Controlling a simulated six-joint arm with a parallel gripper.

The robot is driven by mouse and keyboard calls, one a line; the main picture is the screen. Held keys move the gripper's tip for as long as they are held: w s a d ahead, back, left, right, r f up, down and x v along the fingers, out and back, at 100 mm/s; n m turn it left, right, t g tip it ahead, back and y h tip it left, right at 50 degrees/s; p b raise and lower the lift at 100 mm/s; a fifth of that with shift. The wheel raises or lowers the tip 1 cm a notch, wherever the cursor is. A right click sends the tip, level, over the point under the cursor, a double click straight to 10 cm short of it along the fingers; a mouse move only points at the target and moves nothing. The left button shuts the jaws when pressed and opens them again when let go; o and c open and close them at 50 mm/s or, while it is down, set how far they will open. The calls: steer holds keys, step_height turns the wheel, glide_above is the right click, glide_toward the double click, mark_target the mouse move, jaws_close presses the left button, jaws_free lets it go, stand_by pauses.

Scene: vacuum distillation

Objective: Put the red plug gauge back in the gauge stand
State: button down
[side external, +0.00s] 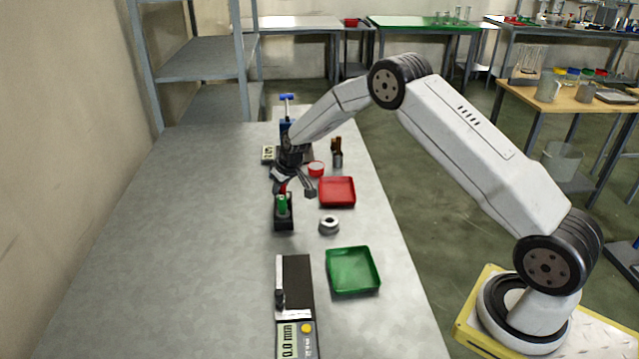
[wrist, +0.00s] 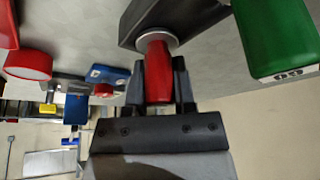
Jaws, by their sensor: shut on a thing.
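The red plug gauge (wrist: 158,72) is held by its red handle between the two dark fingers of my gripper (wrist: 157,68), which is shut on it. Its silver collar meets the black gauge stand (wrist: 130,22) in the wrist view; how deep it sits cannot be seen. In the side external view my gripper (side external: 288,185) is over the far end of the gauge stand (side external: 284,224), and a little of the red gauge (side external: 283,187) shows beneath it. A green plug gauge (side external: 282,205) stands upright in the near part of the stand; it also shows in the wrist view (wrist: 275,40).
A red tray (side external: 337,191), a metal ring (side external: 329,226) and a green tray (side external: 353,270) lie to the right of the stand. A measuring device with a display (side external: 296,330) lies nearer. The table's left side is clear.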

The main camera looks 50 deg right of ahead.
steer(key=shift+s+f, duration=0.1)
jaws_free()
stand_by(0.4)
stand_by(0.5)
steer(key=shift+r, duration=3.55)
